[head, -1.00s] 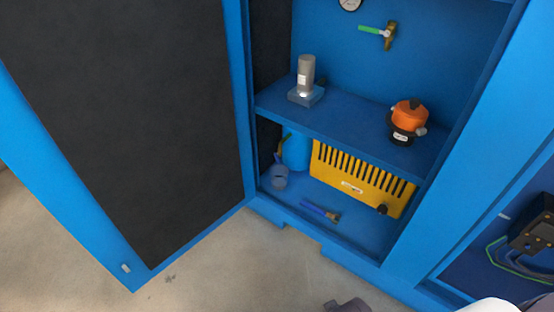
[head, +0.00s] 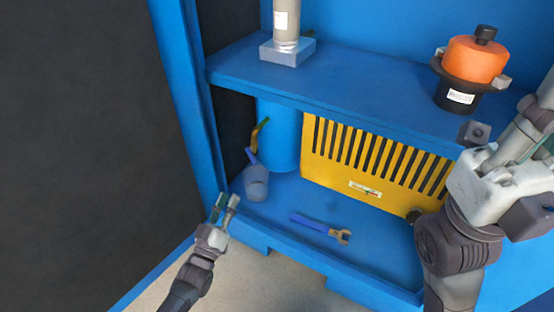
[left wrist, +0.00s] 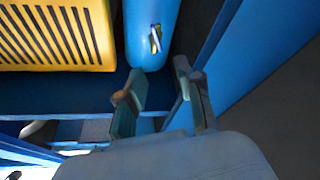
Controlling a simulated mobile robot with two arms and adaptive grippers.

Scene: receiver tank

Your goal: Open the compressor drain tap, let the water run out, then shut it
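The drain tap (head: 255,138) has a brass body and a green lever, and sits at the front of the blue receiver tank (head: 280,145) on the cabinet's lower level. It also shows, small and blurred, on the tank in the left wrist view (left wrist: 155,38). A translucent cup (head: 256,184) stands below the tap, with a blue piece sticking up at its rim. My left gripper (head: 227,197) is open and empty, in front of and below the cup, near the cabinet floor's front edge. Its two fingers stand apart in the left wrist view (left wrist: 160,72). My right gripper cannot be made out.
A blue-handled wrench (head: 320,227) lies on the cabinet floor. A yellow slotted panel (head: 370,165) stands right of the tank. The shelf (head: 350,85) above bears a grey cylinder (head: 287,25) and an orange-topped unit (head: 475,65). The open door (head: 80,150) bounds the left; my right arm fills the right.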

